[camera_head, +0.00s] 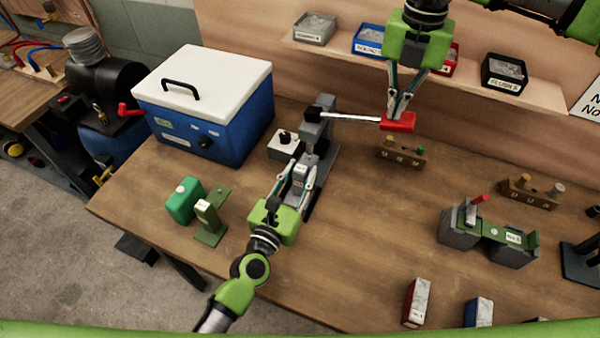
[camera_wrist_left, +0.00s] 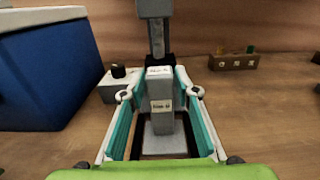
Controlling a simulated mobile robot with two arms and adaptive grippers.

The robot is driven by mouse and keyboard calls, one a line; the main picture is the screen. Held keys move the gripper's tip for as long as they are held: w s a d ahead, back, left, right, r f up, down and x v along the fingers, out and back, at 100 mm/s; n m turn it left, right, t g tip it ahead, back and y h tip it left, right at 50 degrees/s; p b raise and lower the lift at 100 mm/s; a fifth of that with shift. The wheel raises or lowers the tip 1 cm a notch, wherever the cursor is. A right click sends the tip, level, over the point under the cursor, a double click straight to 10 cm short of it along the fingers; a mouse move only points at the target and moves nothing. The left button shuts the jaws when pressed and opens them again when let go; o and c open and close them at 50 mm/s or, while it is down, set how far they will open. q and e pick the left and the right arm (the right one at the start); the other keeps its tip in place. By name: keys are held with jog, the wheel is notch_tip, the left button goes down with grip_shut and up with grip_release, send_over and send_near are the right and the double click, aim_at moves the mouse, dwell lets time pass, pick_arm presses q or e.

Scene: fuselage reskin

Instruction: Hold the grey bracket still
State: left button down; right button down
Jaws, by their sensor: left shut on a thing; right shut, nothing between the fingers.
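The grey bracket (camera_head: 300,173), a block with a white label, stands at the near side of a grey press-like stand (camera_head: 318,140). My left gripper (camera_head: 298,178) is shut on it from the near side. In the left wrist view, the bracket (camera_wrist_left: 161,108) stands upright between the teal-lined fingers of the left gripper (camera_wrist_left: 160,95). The stand has a long pale lever (camera_head: 350,117) with a red handle end (camera_head: 399,123). My right gripper (camera_head: 398,108) is shut and empty, its fingertips at the red handle; I cannot tell whether they touch.
A blue cooler (camera_head: 205,115) with a white lid stands left of the stand, with a small white box (camera_head: 284,144) between. A green canister (camera_head: 184,200) and green stand (camera_head: 210,220) are at left. A wooden peg block (camera_head: 402,152) is right. Shelf bins (camera_head: 503,71) line the back.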

jog(key=shift+f, duration=1.5)
notch_tip(320, 180, up, 12)
jog(key=shift+r, duration=0.25)
pick_arm(q)
jog(key=c, duration=1.5)
grip_release()
